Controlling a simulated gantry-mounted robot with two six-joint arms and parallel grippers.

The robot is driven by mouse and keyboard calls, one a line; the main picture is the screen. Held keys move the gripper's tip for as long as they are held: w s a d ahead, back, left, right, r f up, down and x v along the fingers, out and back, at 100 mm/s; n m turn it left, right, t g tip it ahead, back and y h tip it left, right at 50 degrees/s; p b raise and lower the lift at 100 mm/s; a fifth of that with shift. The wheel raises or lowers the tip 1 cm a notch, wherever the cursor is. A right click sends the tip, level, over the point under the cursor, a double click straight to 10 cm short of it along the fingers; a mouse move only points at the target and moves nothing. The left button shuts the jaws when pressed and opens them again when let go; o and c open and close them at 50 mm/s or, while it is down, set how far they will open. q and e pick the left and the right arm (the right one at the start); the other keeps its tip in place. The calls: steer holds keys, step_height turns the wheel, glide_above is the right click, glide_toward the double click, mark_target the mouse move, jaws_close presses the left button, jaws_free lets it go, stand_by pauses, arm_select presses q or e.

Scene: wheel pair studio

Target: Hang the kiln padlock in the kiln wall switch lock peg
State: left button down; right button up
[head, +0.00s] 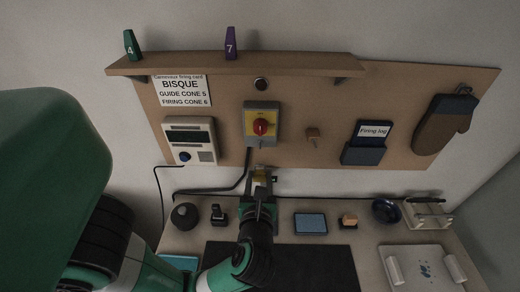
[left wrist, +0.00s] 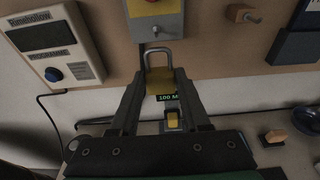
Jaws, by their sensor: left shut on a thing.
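The kiln padlock (head: 261,175) has a brass-yellow body and a silver shackle. My left gripper (head: 260,185) is shut on its body, also in the left wrist view (left wrist: 160,88), with the shackle (left wrist: 158,52) pointing up. The kiln wall switch (head: 262,124) is a grey box with a yellow plate and a red knob, mounted on the board. The padlock is below the switch; in the left wrist view the shackle top is close under the box's lower edge (left wrist: 155,28). I cannot tell whether they touch. I cannot make out the lock peg clearly. My right gripper is not in view.
A controller (head: 189,141) is left of the switch, a wooden peg (head: 313,135) right of it. A firing log holder (head: 364,145) and an oven mitt (head: 444,124) hang farther right. A shelf (head: 235,65) runs above. Small items stand on the table below.

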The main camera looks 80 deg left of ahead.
arm_select(q)
steer(key=shift+s+a, duration=0.1)
steer(key=shift+a, duration=0.05)
steer(key=shift+r+x, duration=0.15)
steer(key=shift+x, duration=0.75)
steer(key=shift+r+x, duration=0.2)
steer(key=shift+x, duration=0.65)
steer(key=shift+r+x, duration=0.15)
steer(key=shift+x, duration=0.75)
steer(key=shift+a, duration=0.25)
steer(key=shift+r+x, duration=0.1)
steer(key=shift+x, duration=0.55)
steer(key=shift+r+x, duration=0.15)
steer(key=shift+x, duration=0.45)
steer(key=shift+f, duration=0.1)
steer(key=shift+f, duration=0.25)
